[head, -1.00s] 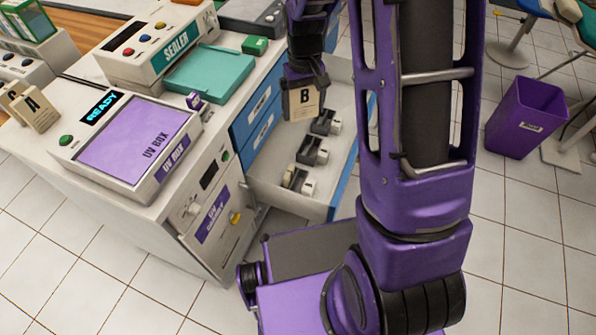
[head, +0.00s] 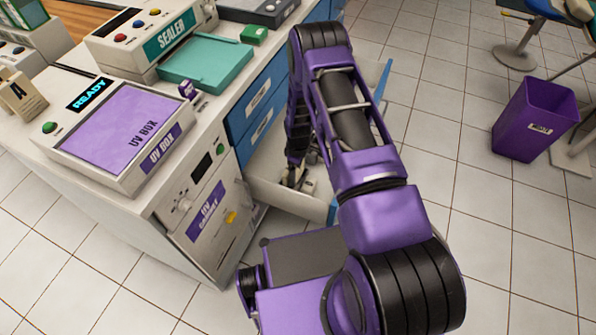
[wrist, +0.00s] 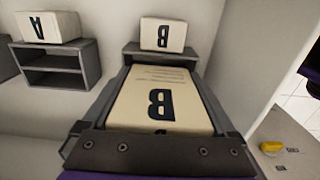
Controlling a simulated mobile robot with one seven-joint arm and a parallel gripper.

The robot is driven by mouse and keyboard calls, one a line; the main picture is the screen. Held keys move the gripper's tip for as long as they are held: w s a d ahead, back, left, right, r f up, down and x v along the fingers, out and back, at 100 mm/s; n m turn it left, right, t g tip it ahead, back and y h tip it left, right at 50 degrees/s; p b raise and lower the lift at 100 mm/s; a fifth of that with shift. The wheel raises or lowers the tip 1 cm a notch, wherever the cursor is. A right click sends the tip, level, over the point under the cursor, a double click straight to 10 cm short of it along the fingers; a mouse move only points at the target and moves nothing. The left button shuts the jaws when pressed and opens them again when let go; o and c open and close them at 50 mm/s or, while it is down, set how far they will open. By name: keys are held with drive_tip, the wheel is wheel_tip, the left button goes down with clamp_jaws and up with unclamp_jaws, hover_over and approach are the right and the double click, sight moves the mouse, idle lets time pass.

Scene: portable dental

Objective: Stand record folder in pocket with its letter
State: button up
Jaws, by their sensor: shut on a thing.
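In the wrist view, my gripper (wrist: 160,148) is shut on the cream record folder (wrist: 155,98), which bears a black B. Directly beyond it is a grey pocket (wrist: 135,54) with a cream B card (wrist: 163,35) on top. The folder lies in line with this pocket; I cannot tell whether its far end is inside. Left of it is another grey pocket (wrist: 85,65) with an A card (wrist: 48,27). In the head view, my gripper (head: 294,178) is low in the open drawer (head: 285,198), and my arm hides the held folder.
Another folder, marked A (head: 22,98), stands on the counter at left. The UV box (head: 125,130), teal tray (head: 207,62) and sealer (head: 160,35) are on the counter. A purple bin (head: 535,120) stands on the floor at right. The drawer walls are close around my gripper.

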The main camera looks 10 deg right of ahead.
drive_tip(key=shift+f+b, duration=1.2)
drive_tip(key=shift+f, duration=1.7)
drive_tip(key=shift+s+f, duration=0.1)
drive_tip(key=shift+f, duration=0.15)
drive_tip(key=o, duration=1)
drive_tip(key=shift+s+d, duration=0.1)
drive_tip(key=shift+r, duration=0.1)
drive_tip(key=r+p, duration=0.1)
drive_tip(key=r, duration=0.4)
drive_tip(key=w+r+m+p, duration=0.1)
drive_tip(key=r, duration=0.4)
drive_tip(key=r+m+p, duration=0.1)
drive_tip(key=r+p, duration=0.1)
drive_tip(key=r, duration=0.4)
drive_tip(key=shift+w, duration=0.25)
drive_tip(key=r+m, duration=0.1)
drive_tip(key=r, duration=0.4)
drive_tip(key=s+r+m+p, duration=0.1)
drive_tip(key=r, duration=0.4)
drive_tip(key=r+m, duration=0.1)
drive_tip(key=r, duration=0.3)
drive_tip(key=shift+s+r+m+p, duration=0.25)
drive_tip(key=shift+r+m+p, duration=0.1)
drive_tip(key=shift+r+m, duration=0.05)
